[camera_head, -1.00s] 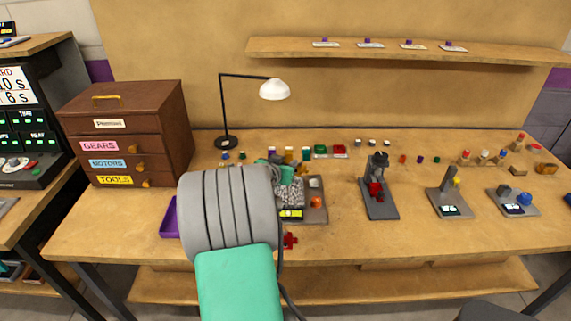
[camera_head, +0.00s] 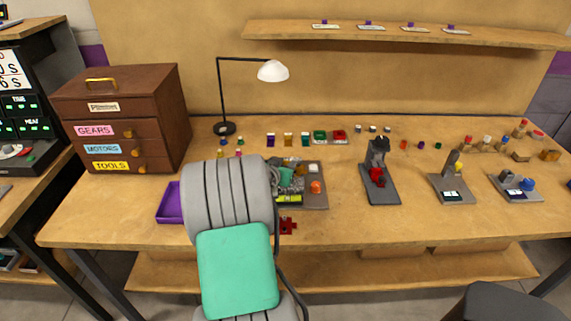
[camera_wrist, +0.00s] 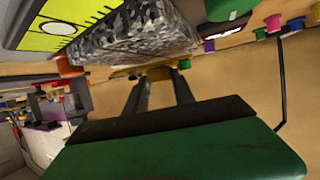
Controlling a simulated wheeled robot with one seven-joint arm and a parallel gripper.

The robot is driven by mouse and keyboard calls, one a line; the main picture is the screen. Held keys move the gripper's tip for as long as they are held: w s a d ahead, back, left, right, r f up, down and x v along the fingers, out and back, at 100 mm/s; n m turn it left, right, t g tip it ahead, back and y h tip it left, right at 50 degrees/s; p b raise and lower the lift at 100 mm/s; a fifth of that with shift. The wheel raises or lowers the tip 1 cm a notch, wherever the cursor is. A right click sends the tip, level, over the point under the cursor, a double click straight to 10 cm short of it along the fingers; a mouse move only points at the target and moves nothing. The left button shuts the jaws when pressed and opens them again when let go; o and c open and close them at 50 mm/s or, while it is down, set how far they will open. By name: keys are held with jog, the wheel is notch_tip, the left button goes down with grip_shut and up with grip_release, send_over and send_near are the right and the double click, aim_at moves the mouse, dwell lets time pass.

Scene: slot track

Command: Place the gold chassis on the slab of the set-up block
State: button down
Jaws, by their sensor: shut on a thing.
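The gold chassis (camera_wrist: 158,70) shows in the wrist view as a flat gold piece between the fingertips of my gripper (camera_wrist: 160,77), which is shut on it. The set-up block has a camouflage-patterned slab (camera_wrist: 140,32) and a yellow-green panel with ruler marks (camera_wrist: 62,22); both are close beside the chassis in the wrist view. Whether chassis and slab touch is not clear. In the head view the yellow-green panel (camera_head: 289,199) shows at the front of a grey base (camera_head: 318,199). My arm hides the chassis and most of the slab there.
An orange knob (camera_head: 315,187) stands on the grey base. A purple tray (camera_head: 170,204) lies to the left, and a red part (camera_head: 288,226) in front. A dark stand with a red piece (camera_head: 377,175) is to the right. Several small coloured parts and a lamp (camera_head: 226,128) stand behind.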

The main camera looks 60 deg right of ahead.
jog(key=shift+f+b, duration=0.6)
jog(key=shift+b, duration=0.1)
jog(key=c, duration=1)
grip_release()
jog(key=shift+o, duration=0.2)
